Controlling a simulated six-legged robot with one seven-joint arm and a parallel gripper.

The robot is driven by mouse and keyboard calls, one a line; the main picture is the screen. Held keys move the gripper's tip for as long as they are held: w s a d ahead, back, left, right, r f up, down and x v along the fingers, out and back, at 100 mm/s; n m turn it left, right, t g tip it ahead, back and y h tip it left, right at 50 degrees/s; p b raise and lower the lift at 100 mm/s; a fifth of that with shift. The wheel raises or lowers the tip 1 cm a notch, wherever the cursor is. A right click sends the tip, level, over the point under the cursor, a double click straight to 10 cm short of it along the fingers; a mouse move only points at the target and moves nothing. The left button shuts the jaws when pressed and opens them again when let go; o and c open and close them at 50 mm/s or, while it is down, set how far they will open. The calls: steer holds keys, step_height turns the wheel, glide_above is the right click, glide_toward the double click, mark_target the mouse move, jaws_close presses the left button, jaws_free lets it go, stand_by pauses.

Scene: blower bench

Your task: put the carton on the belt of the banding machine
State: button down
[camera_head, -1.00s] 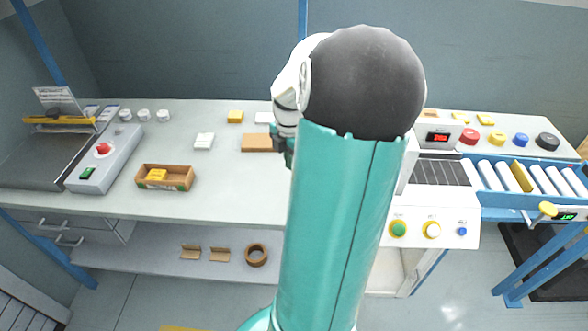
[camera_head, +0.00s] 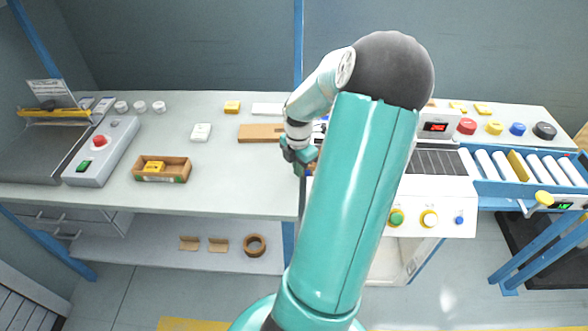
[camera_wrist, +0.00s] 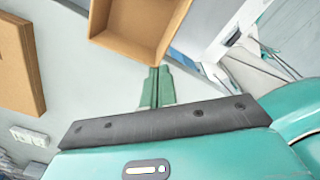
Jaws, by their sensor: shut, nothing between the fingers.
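An open-topped brown carton (camera_wrist: 138,28) shows at the top of the wrist view, its inside facing the camera. In the head view my arm hides it. My gripper's green fingers (camera_wrist: 157,88) are shut and empty, just below the carton's near edge in the picture; I cannot tell whether they touch it. In the head view my gripper (camera_head: 301,172) hangs over the middle of the bench. The banding machine, a white unit with a red display (camera_head: 435,127), stands to the right, with a dark ribbed belt (camera_head: 442,162) partly behind my arm.
A flat brown block (camera_head: 262,133) lies left of my gripper. It also shows in the wrist view (camera_wrist: 18,65). A small wooden tray (camera_head: 162,169) stands farther left. A blue roller conveyor (camera_head: 525,170) adjoins the machine.

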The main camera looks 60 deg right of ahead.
steer(key=d, duration=0.2)
steer(key=s+d, duration=0.1)
steer(key=d, duration=0.1)
steer(key=s+d, duration=0.1)
steer(key=d, duration=0.2)
steer(key=shift+s, duration=0.15)
steer(key=shift+a, duration=0.1)
